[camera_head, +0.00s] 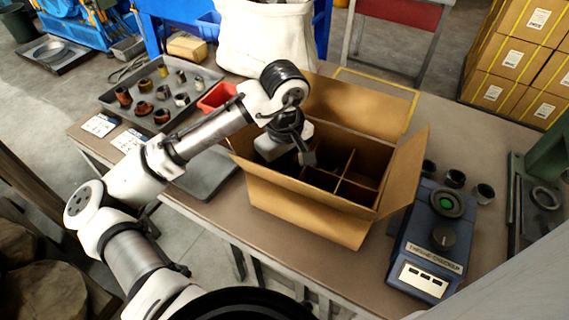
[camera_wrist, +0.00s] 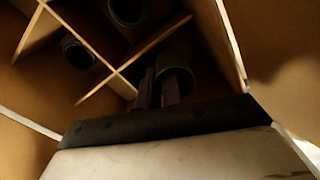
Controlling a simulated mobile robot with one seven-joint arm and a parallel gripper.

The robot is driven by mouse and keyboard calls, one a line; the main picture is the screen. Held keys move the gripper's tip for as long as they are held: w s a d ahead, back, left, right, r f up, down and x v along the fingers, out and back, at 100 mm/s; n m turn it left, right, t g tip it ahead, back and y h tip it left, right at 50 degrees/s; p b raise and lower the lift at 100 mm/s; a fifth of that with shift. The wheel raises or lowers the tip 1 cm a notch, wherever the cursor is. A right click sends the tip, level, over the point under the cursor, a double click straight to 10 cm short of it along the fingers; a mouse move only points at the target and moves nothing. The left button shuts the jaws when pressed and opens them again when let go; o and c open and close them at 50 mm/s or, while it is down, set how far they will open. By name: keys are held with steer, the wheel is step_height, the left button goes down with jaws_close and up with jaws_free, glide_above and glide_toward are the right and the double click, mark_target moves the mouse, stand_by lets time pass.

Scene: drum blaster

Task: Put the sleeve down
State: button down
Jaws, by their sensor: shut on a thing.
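An open cardboard box (camera_head: 300,213) with dividers stands on the table in the head view. My wrist is over its left part, and the box hides my fingertips there. In the wrist view my gripper (camera_wrist: 167,88) is shut on a dark sleeve (camera_wrist: 177,62) inside the box, in a compartment by the wall. Shadow hides the sleeve's lower end, so I cannot tell whether it touches the floor. Two other dark sleeves, one at the top (camera_wrist: 127,10) and one at the left (camera_wrist: 78,52), sit in other compartments.
A grey tray (camera_head: 203,107) with several brown, dark and pale sleeves lies at the left. A blue gauge checker (camera_head: 433,240) stands right of the box, with dark sleeves (camera_head: 454,178) behind it. Raised box flaps (camera_head: 405,168) surround the opening.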

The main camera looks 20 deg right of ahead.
steer(key=shift+f, duration=0.4)
steer(key=c, duration=1.6)
jaws_free()
steer(key=shift+o, duration=0.2)
steer(key=shift+r, duration=0.1)
step_height(320, 180, up, 13)
steer(key=shift+p, duration=0.4)
